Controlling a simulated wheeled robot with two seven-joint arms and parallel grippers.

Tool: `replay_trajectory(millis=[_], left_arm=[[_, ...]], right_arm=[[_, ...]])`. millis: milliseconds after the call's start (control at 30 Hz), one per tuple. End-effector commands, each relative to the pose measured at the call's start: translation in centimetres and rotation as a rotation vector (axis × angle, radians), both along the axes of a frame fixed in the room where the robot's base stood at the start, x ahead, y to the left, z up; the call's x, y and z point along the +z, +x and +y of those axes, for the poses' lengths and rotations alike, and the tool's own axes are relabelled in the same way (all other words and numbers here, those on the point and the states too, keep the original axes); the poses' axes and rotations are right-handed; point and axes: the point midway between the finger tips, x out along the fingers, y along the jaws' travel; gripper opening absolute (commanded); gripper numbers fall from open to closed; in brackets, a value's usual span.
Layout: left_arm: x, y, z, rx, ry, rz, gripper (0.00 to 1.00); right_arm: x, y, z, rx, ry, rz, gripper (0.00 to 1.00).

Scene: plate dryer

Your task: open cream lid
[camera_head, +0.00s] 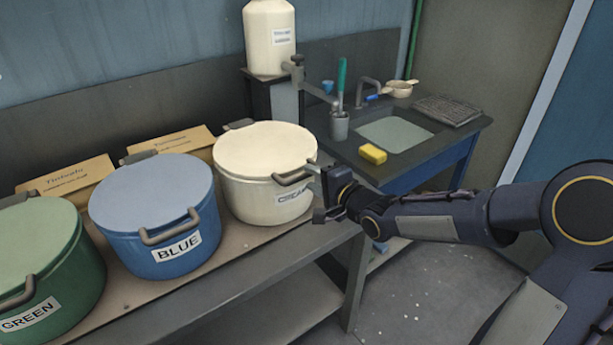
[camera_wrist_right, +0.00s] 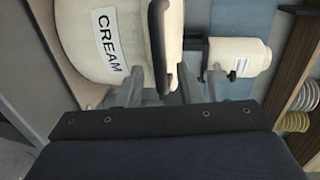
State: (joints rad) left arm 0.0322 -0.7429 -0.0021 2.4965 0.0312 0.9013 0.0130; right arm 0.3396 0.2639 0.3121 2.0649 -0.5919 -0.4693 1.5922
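The cream pot (camera_head: 245,198) stands on the bench with its pale lid (camera_head: 265,148) lying flat and closed on top. A grey looped handle (camera_head: 292,179) sticks out at its front right, near the rim, beside the CREAM label. My right gripper (camera_head: 318,190) is just right of this handle, its fingers partly hidden. In the wrist view, the open fingers of my right gripper (camera_wrist_right: 160,80) stand on either side of the handle (camera_wrist_right: 158,45), with gaps visible. The CREAM label (camera_wrist_right: 107,40) shows left of them. My left gripper is not in view.
A blue pot (camera_head: 150,240) and a green pot (camera_head: 50,265) stand to the left. Cardboard boxes (camera_head: 72,180) lie behind them. A white canister (camera_head: 268,40) stands behind the cream pot. A sink table with a yellow sponge (camera_head: 372,154) is at the right.

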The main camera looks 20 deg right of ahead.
Motion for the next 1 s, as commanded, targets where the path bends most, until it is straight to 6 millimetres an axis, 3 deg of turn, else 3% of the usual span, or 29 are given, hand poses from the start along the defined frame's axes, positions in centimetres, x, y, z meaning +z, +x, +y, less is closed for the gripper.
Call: replay_trajectory(millis=[233, 567, 833, 1000], left_arm=[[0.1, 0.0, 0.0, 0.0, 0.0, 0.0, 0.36], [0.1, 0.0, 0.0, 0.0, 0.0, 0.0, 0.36], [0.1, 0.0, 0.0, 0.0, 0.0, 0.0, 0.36], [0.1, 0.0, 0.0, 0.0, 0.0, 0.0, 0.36]], right_arm=[[-0.6, 3.0, 1.2, 0.001, -0.001, 0.002, 0.33], [-0.8, 3.5, 1.3, -0.001, -0.003, 0.002, 0.33], [-0.9, 3.5, 1.3, -0.001, -0.003, 0.003, 0.01], [-0.9, 3.4, 1.3, -0.001, -0.004, 0.005, 0.0]])
